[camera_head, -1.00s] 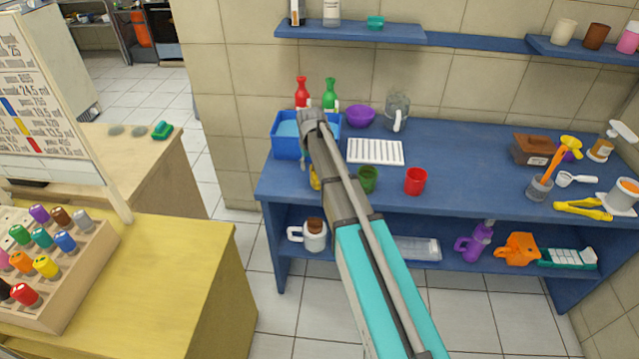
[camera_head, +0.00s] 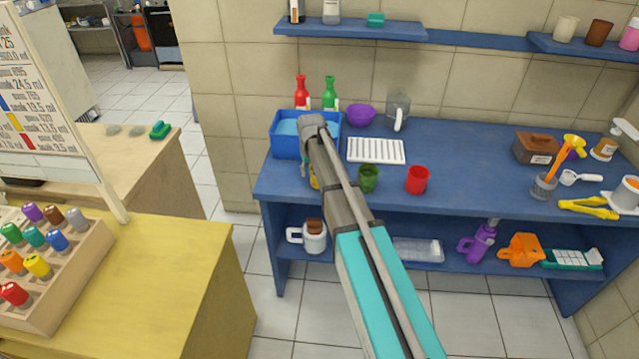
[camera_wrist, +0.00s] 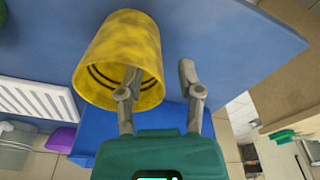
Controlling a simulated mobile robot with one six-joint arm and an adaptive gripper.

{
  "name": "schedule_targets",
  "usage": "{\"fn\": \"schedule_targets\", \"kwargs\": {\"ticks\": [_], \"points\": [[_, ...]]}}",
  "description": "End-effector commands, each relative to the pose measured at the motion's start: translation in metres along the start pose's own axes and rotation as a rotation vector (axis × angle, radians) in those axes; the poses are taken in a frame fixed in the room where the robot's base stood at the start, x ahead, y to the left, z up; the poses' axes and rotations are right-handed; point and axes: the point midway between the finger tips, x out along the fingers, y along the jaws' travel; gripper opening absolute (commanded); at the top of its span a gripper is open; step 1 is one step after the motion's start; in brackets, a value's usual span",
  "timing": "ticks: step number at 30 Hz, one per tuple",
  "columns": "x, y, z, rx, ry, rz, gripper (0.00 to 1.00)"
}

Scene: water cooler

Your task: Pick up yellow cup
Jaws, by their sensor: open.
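The yellow cup (camera_wrist: 120,45) is large in the wrist view, its mouth toward the bottom of the picture. In the head view only a sliver of the yellow cup (camera_head: 314,182) shows; my arm hides the rest. My gripper (camera_wrist: 158,70) is open. Its left finger overlaps the cup's mouth and seems to reach inside it; its right finger is outside, beside the cup, with a gap to the wall. Nothing is gripped.
A blue bin (camera_head: 287,147) stands behind the cup on the blue table (camera_head: 470,160). A green cup (camera_head: 368,178) and a red cup (camera_head: 417,180) stand to the right. A white rack (camera_head: 376,151) lies behind them.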

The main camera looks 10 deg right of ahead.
Motion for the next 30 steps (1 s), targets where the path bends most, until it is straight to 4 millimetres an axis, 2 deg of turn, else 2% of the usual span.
{"fn": "schedule_targets", "kwargs": {"ticks": [1, 7, 27, 30], "points": [[0.008, -0.0001, 0.0001, 0.0, 0.0, 0.0, 0.47], [0.0166, -0.0002, -0.0001, 0.0, 0.0, 0.0, 0.47], [0.0169, -0.0003, -0.0002, 0.0, 0.0, 0.0, 0.47], [0.0169, -0.0003, -0.0002, 0.0, 0.0, 0.0, 0.28]]}}
